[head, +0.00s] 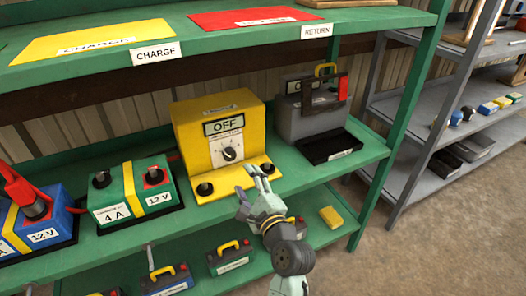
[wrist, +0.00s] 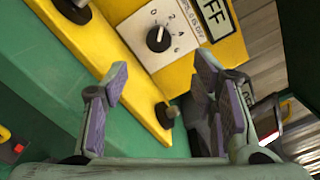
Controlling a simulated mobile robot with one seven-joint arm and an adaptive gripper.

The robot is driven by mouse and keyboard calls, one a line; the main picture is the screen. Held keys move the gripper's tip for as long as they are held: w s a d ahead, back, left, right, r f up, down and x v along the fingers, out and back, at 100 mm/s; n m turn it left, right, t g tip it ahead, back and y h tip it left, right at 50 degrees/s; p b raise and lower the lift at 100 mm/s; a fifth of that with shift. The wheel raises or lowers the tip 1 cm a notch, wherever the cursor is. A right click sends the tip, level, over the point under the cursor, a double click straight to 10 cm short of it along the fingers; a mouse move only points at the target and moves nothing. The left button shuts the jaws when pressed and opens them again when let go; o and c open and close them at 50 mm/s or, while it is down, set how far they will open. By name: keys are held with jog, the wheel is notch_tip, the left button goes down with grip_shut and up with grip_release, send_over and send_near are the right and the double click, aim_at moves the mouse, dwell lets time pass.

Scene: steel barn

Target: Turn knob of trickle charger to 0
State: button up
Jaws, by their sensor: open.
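The trickle charger (head: 192,136) is a yellow box on the green shelf, with an OFF display (head: 223,126) on its sloped front. Its round black knob (head: 229,153) sits on a white dial below the display. In the wrist view the knob (wrist: 158,38) has a white mark pointing up towards the 0 and 2 end of the scale; the exact number is hard to tell. My gripper (head: 247,181) is open and empty in front of the charger's lower right ledge. In the wrist view its fingers (wrist: 162,82) are apart, with the knob beyond them, untouched.
Two black posts rise from the charger's ledge, one (wrist: 166,114) close beyond my fingers. Batteries (head: 130,192) stand to the left. A grey unit with a black tray (head: 325,146) stands to the right. An upper shelf (head: 225,38) overhangs the charger.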

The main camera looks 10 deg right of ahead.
aim_at(231, 157)
jog(key=shift+w+a, duration=0.3)
jog(key=shift+w, duration=0.25)
jog(key=p+x, duration=0.2)
jog(key=x, duration=0.7)
jog(key=shift+w+a+f, duration=0.1)
jog(key=shift+w, duration=0.2)
jog(key=shift+c, duration=0.5)
